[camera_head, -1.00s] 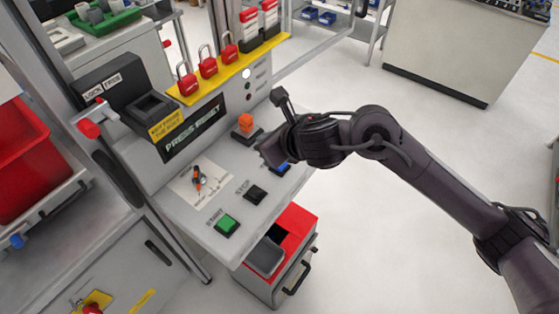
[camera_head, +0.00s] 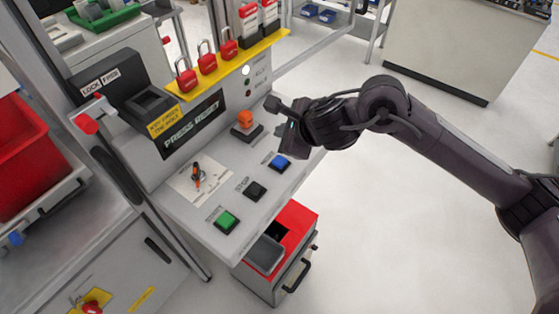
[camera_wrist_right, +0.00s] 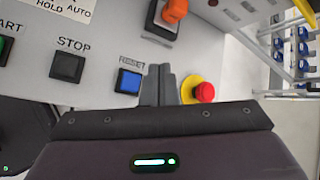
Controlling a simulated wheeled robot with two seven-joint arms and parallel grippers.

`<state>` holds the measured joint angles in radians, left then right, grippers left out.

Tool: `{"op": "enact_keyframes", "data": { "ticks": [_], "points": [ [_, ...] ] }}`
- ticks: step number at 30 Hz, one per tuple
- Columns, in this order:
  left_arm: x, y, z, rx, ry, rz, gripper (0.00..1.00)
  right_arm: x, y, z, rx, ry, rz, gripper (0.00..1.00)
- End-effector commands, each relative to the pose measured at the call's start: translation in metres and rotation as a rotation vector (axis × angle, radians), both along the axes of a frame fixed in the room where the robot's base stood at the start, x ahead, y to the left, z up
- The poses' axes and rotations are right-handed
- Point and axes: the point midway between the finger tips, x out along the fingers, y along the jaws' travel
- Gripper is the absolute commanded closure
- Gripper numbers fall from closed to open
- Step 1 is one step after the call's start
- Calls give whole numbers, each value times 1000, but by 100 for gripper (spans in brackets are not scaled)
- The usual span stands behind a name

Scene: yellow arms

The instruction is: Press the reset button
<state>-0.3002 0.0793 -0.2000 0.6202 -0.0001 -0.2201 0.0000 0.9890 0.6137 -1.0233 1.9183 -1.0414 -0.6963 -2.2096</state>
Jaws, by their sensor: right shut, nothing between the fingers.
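The blue square reset button (camera_head: 278,162) sits on the sloping grey control panel (camera_head: 225,190), right of the black STOP button (camera_head: 255,190). In the right wrist view the blue button (camera_wrist_right: 129,80) is fully visible under its RESET label, just left of my fingers. My right gripper (camera_head: 287,153) is shut and empty. Its fingertips (camera_wrist_right: 168,72) appear beside the button's right side; whether they touch the panel cannot be told. The display (camera_head: 192,124) reads PRESS RESET. My left gripper is not in view.
A green START button (camera_head: 227,221), a selector switch (camera_head: 197,178) and an orange switch (camera_head: 246,120) share the panel. A red mushroom button (camera_wrist_right: 204,92) on yellow stands right of my fingers. Red padlocks (camera_head: 208,62) hang above. A red-topped drawer unit (camera_head: 290,240) stands below.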

Motion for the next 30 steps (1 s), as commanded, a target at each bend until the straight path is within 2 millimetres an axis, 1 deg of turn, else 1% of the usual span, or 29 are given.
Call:
{"op": "enact_keyframes", "data": {
  "ticks": [1,9,12,15,18,30],
  "points": [
    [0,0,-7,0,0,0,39,0,0,-11,-1,3,-1,100],
    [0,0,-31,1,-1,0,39,-1,0,-51,0,4,-2,100],
    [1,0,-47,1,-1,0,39,0,0,-64,0,0,0,100],
    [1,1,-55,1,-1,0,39,0,0,-70,1,-1,0,100],
    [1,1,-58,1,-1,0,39,0,0,-73,1,-1,-1,100],
    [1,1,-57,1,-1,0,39,0,0,-71,1,0,-1,100]
  ]
}}
